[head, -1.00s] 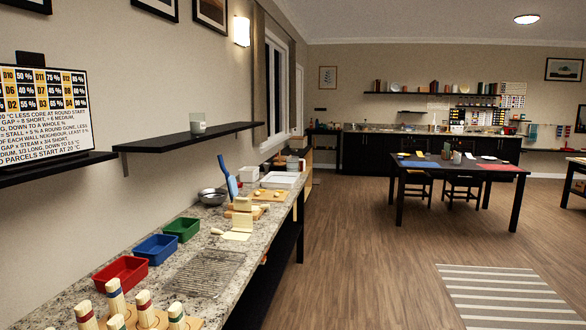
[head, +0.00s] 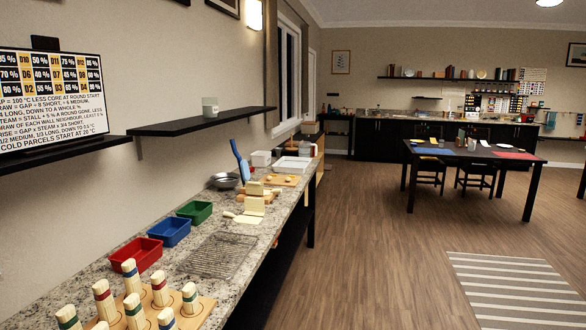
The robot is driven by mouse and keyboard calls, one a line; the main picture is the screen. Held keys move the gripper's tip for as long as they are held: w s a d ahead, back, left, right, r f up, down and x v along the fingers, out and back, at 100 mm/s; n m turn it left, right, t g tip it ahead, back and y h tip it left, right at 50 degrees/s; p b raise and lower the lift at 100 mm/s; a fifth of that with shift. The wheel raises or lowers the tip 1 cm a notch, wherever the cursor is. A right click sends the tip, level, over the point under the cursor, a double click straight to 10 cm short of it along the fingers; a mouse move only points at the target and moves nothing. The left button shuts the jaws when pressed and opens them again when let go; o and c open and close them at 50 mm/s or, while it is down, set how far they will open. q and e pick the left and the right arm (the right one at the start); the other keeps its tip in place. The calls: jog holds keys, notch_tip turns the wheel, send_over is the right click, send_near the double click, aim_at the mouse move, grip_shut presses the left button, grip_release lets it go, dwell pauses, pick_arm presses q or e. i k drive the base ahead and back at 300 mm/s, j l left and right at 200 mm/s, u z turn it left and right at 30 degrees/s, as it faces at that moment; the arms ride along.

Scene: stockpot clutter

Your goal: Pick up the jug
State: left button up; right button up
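I cannot pick out a jug for certain. A small whitish vessel with a reddish edge (head: 307,149) stands at the far end of the long stone counter, too small to tell whether it is a jug. A pale cup-like vessel (head: 210,106) stands on the black wall shelf, with no handle or spout that I can make out. Neither of my grippers is in the head view.
The granite counter (head: 120,285) runs along the left wall. It holds striped pegs on a board, red (head: 137,254), blue (head: 169,232) and green (head: 195,212) bins, a wire rack (head: 217,256) and a metal bowl (head: 225,181). Wooden floor (head: 370,250) is open to the right.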

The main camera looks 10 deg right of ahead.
aim_at(304, 148)
jog(key=i+l+z, duration=0.4)
jog(key=i, duration=0.55)
jog(key=i+l+z, duration=0.1)
jog(key=i+z, duration=0.35)
jog(key=i, duration=0.55)
jog(key=i+u, duration=0.2)
jog(key=i, duration=0.25)
jog(key=i+l+u, duration=0.2)
jog(key=i, duration=0.2)
jog(key=i+l+u, duration=0.25)
jog(key=i, duration=0.2)
jog(key=i+l+u, duration=0.2)
jog(key=i, duration=0.2)
